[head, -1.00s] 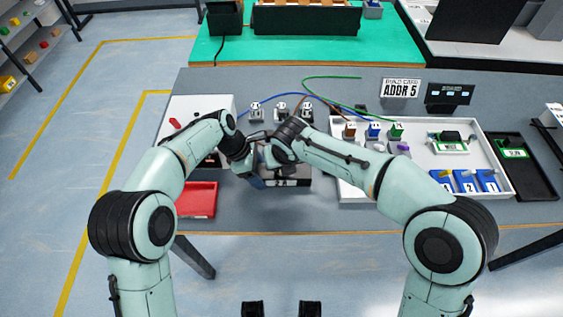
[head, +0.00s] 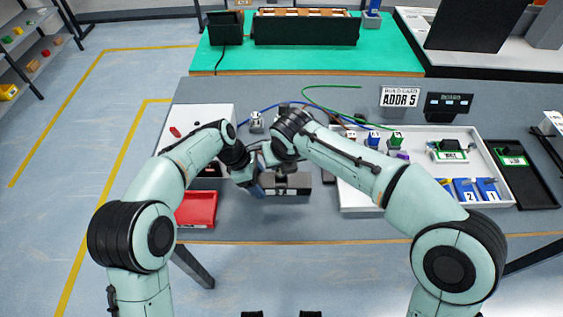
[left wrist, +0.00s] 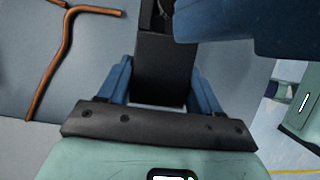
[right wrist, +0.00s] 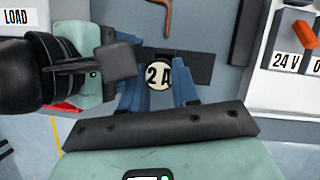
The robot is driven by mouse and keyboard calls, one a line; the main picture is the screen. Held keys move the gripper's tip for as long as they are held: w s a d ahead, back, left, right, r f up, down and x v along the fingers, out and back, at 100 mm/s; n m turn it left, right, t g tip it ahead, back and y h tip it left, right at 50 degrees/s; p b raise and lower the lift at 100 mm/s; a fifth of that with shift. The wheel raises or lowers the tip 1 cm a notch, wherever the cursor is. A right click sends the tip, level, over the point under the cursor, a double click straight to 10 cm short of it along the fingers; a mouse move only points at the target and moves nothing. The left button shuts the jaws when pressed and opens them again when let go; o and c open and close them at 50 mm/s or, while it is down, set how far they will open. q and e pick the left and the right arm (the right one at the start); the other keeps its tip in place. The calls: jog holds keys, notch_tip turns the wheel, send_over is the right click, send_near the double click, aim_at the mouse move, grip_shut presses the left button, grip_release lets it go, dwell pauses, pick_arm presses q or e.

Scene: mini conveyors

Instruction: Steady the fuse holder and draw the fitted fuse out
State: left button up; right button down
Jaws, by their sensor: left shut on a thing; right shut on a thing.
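The fuse holder (head: 288,184) is a dark grey block on the grey table, in front of my arms in the head view. My left gripper (head: 257,186) is shut on it; the left wrist view shows its dark body (left wrist: 163,65) between the blue fingers. My right gripper (right wrist: 158,82) is shut on the fuse, whose round cream "2 A" face (right wrist: 159,75) shows between the blue fingers. The dark bar of the holder lies behind it in that view. The fuse is hidden in the head view, and I cannot tell whether it is clear of the holder.
A red tray (head: 196,209) stands left of the holder. A white tray (head: 357,202) with several coloured parts stands at the right, with a black tray (head: 535,185) beyond it. Blue and green wires (head: 330,87) lie behind my grippers. The front table strip is clear.

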pick_arm(q)
jog(key=shift+s+a+f, duration=0.1)
jog(key=shift+s+f, duration=0.05)
jog(key=shift+f, duration=0.15)
jog(key=o, duration=1.3)
jog(key=shift+r, duration=0.15)
jog(key=shift+w+r, duration=0.1)
jog(key=shift+w, duration=0.1)
jog(key=shift+a+r, duration=0.1)
jog(key=shift+r, duration=0.4)
jog(key=v, duration=1.1)
jog(key=shift+s, duration=0.1)
